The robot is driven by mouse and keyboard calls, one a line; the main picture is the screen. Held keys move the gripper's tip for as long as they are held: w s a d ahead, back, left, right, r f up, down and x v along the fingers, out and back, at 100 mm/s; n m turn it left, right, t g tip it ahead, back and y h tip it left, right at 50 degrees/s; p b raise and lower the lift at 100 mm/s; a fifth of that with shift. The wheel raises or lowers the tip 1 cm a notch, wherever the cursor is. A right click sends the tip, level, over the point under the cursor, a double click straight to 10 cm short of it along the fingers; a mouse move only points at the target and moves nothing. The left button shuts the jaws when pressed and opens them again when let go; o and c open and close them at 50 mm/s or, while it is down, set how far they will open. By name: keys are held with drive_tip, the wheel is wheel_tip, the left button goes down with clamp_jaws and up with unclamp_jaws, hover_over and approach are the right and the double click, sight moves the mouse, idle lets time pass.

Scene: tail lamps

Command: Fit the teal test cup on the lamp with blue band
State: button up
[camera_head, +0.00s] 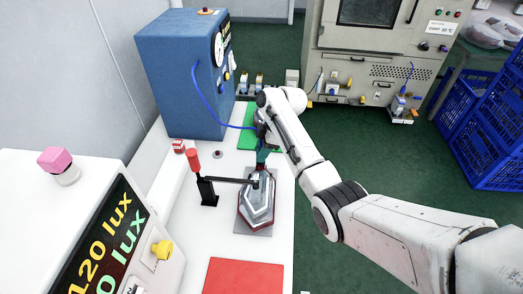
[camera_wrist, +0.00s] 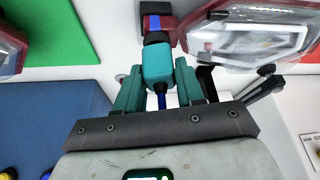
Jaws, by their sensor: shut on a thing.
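The teal test cup (camera_wrist: 158,65) is between the teal fingers of my gripper (camera_wrist: 158,88), which is shut on it. A blue cord runs from its back. The cup's dark front end points at the dark red socket of the lamp (camera_wrist: 255,35), which carries a blue band (camera_wrist: 153,22). The dark end is close to or at the socket; I cannot tell whether it is seated. In the head view this lamp (camera_head: 257,207) lies on a grey plate under a red-handled clamp (camera_head: 194,161). My gripper (camera_head: 263,142) is at its far end, partly hidden by my arm.
A blue cabinet (camera_head: 182,75) with a gauge stands behind left, the cord (camera_head: 208,100) leading from it. A green mat (camera_wrist: 48,30) and part of another lamp (camera_wrist: 14,45) are beside the cup. A red mat (camera_head: 243,277) lies in front. A lux display (camera_head: 100,240) stands left.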

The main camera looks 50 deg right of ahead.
drive_tip(key=o, duration=1.1)
drive_tip(key=shift+o, duration=0.2)
drive_tip(key=b+v, duration=0.1)
drive_tip(key=v, duration=0.9)
drive_tip(key=shift+s+r, duration=0.15)
drive_tip(key=shift+r, duration=0.15)
